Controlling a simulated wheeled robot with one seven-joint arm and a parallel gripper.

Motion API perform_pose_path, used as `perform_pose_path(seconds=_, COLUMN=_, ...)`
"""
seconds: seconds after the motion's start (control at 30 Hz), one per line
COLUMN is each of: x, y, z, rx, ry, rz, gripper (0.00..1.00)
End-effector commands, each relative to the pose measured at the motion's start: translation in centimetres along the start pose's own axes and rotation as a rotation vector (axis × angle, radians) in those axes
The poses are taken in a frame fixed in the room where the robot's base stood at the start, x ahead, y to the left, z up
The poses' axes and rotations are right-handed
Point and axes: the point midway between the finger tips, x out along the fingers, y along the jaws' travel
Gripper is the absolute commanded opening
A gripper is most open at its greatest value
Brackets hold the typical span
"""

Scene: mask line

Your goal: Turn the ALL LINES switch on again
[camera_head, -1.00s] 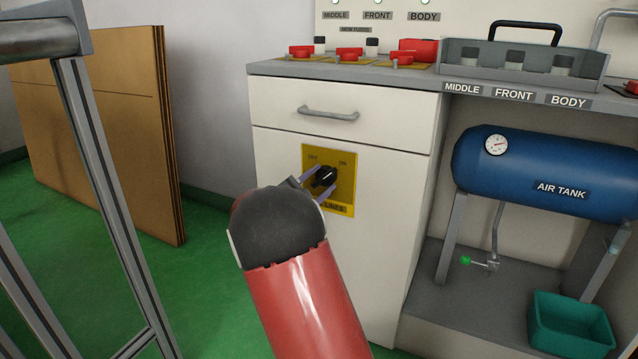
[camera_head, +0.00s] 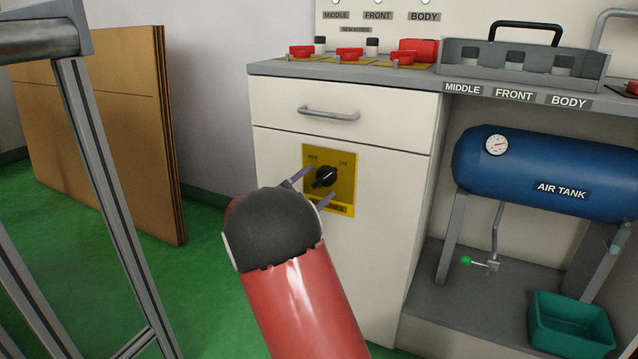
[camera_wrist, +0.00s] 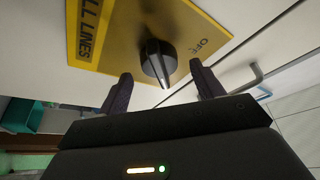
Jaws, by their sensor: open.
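The ALL LINES switch is a black rotary knob (camera_head: 324,177) on a yellow plate (camera_head: 346,190) on the white cabinet front. My gripper (camera_head: 316,187) is open in front of the plate, slightly to the lower left of the knob. In the wrist view the knob (camera_wrist: 158,62) stands just beyond the gap between the fingers (camera_wrist: 160,82), apparently untouched. A finger hides part of the lower lettering in the head view.
A drawer with a grey handle (camera_head: 329,113) is above the plate. Red switches (camera_head: 349,54) stand on the counter. A blue air tank (camera_head: 555,174) and a green bin (camera_head: 570,322) are at right. A metal frame (camera_head: 105,200) and cardboard sheets (camera_head: 95,120) are at left.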

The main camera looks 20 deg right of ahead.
Motion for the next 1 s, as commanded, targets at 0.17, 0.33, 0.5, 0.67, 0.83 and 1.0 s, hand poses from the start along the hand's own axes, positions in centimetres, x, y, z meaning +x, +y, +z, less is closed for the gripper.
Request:
perform_pose_path(seconds=0.17, x=-3.3, y=-0.1, z=0.0, rx=0.0, ry=-0.003, rz=-0.001, gripper=0.67)
perform_pose_path(seconds=0.33, x=-5.4, y=0.0, z=0.0, rx=0.0, ry=-0.001, rz=-0.001, gripper=0.67)
perform_pose_path(seconds=0.5, x=-6.1, y=0.1, z=0.0, rx=-0.001, ry=0.0, rz=0.001, gripper=0.67)
perform_pose_path(seconds=0.67, x=-6.1, y=0.1, z=0.0, rx=-0.001, ry=0.001, rz=0.001, gripper=0.67)
perform_pose_path(seconds=0.83, x=-6.1, y=0.1, z=0.0, rx=-0.001, ry=0.001, rz=0.001, gripper=0.67)
perform_pose_path(seconds=1.0, x=-5.7, y=-0.6, z=-0.1, rx=0.012, ry=-0.05, rz=-0.008, gripper=0.67)
